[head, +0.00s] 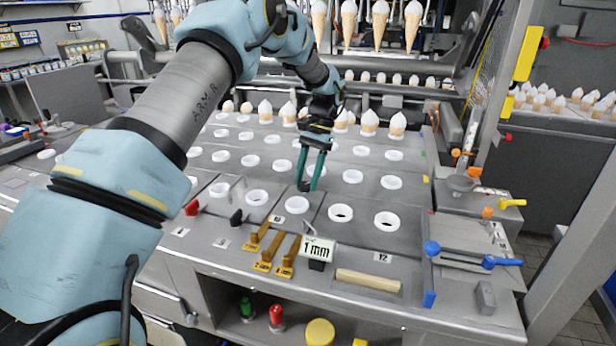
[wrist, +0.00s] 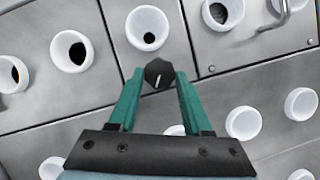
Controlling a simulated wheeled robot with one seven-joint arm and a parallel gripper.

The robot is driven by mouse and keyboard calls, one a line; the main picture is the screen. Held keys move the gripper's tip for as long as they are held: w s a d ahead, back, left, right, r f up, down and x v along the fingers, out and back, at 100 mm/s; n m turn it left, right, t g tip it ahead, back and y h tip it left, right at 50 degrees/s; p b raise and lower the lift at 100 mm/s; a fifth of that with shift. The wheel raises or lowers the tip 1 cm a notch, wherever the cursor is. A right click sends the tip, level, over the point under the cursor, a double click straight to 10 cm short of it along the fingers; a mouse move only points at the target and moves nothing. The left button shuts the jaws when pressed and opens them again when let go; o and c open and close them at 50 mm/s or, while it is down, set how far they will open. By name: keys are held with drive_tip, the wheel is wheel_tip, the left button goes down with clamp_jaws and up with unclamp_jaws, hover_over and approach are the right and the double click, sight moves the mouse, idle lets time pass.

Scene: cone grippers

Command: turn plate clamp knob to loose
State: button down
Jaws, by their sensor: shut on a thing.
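The plate clamp knob (wrist: 159,73) is small, dark and faceted, with a short white pointer line, in the wrist view. It sits on the grey plate close to a white ring (wrist: 147,27). My gripper (wrist: 158,80) has its two green fingers on either side of the knob, shut on it. In the head view my gripper (head: 307,184) reaches down to the plate among the white rings, and a dark bit of the knob (head: 304,187) shows at the fingertips. The fingers hide part of the knob there.
Rows of white rings (head: 341,213) cover the table around my gripper. Cones (head: 397,125) stand behind.

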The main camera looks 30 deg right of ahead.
drive_tip(key=n, duration=0.2)
drive_tip(key=n+g+h, duration=0.1)
drive_tip(key=n, duration=0.2)
drive_tip(key=shift+w+a+n+g+h, duration=0.15)
drive_tip(key=shift+w+n+g+h, duration=0.15)
drive_tip(key=shift+n, duration=0.1)
idle(0.4)
drive_tip(key=shift+c, duration=1.7)
unclamp_jaws()
drive_tip(key=shift+r, duration=0.1)
drive_tip(key=b+v, duration=0.2)
drive_tip(key=v, duration=0.8)
drive_tip(key=shift+r+b, duration=0.3)
drive_tip(key=shift+w, duration=0.1)
